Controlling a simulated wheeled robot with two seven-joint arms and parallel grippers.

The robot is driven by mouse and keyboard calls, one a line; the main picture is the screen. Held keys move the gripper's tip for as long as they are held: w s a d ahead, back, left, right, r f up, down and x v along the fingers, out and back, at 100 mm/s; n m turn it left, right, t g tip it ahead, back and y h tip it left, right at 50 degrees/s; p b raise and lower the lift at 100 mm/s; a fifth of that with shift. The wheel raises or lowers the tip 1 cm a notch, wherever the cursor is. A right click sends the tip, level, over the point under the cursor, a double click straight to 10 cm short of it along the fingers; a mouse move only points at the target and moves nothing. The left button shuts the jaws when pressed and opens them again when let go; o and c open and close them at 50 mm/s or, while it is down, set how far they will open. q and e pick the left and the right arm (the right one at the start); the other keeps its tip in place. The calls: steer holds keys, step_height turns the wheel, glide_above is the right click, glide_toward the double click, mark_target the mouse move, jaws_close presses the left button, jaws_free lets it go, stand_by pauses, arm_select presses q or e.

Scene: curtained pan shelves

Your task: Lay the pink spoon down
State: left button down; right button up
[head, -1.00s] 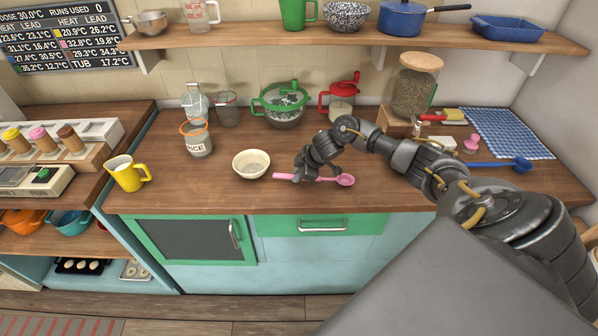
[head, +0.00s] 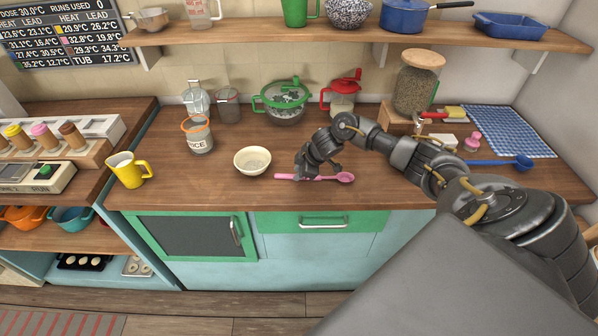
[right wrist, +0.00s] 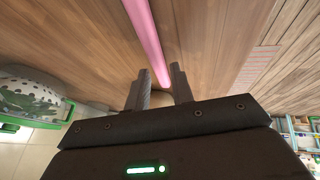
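The pink spoon (head: 344,178) lies flat on the wooden counter (head: 230,197) near its front edge, its bowl to the right. My right gripper (head: 318,171) is just above the spoon's handle. In the right wrist view the two fingers of my right gripper (right wrist: 157,84) stand apart, with clear gaps beside the pink handle (right wrist: 148,38) that runs between and beyond them. I cannot tell exactly how far the fingertips are above the counter. My left gripper is not in view.
A cream bowl (head: 252,160) stands left of the spoon. A green-lidded pot (head: 284,104) and a red-topped jar (head: 343,97) stand behind. A blue spoon (head: 500,163) lies to the right near a checked cloth (head: 508,132). The counter between bowl and yellow jug (head: 128,170) is clear.

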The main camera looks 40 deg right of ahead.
steer(key=o, duration=0.5)
steer(key=b+v, duration=0.1)
steer(key=v, duration=0.9)
steer(key=shift+s+r+b, duration=0.25)
steer(key=shift+r+b, duration=0.1)
steer(key=shift+d, duration=0.1)
